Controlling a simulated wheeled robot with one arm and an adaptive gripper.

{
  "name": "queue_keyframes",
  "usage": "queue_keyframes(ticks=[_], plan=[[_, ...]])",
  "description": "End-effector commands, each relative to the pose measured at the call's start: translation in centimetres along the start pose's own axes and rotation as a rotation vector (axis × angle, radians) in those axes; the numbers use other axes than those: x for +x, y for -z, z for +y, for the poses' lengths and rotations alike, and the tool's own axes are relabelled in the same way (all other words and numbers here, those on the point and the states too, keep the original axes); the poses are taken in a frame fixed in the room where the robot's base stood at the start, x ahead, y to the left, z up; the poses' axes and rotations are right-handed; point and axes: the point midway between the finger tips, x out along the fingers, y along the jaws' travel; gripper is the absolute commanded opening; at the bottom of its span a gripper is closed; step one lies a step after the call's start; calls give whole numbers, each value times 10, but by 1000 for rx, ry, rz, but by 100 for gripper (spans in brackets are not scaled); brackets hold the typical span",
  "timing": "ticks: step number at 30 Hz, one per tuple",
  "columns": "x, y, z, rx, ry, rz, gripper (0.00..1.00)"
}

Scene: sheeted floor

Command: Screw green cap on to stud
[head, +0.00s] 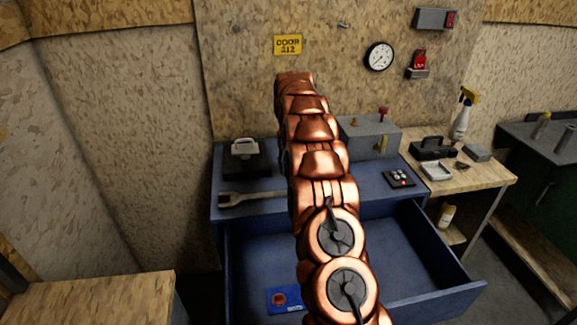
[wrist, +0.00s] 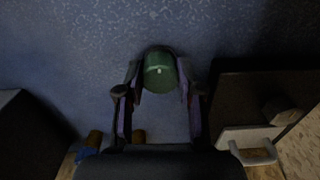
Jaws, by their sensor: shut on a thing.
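My gripper (wrist: 159,84) shows in the wrist view, with its two fingers on either side of a green cap (wrist: 160,68). It is shut on the cap, which has a rounded top with a small pale mark. The cap is in front of a speckled blue-grey surface. I cannot tell whether the cap touches anything beyond the fingers. No stud can be made out for sure in either view. In the head view my own copper arm hides my gripper and the cap.
A blue workbench (head: 234,206) has its drawer (head: 262,255) pulled out. A grey box (head: 364,136) with brass and red fittings stands on it, right of my arm. A black case (head: 238,164) and a large wrench (head: 245,199) lie at left. A wooden table (head: 480,176) stands right.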

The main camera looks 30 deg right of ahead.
Motion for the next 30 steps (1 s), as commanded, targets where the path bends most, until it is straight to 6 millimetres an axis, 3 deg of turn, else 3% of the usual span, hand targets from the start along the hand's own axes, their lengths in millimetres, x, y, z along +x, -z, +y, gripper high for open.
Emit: queue_keyframes(ticks=[30], plan=[[1,1,-1,1051,3,5,0]])
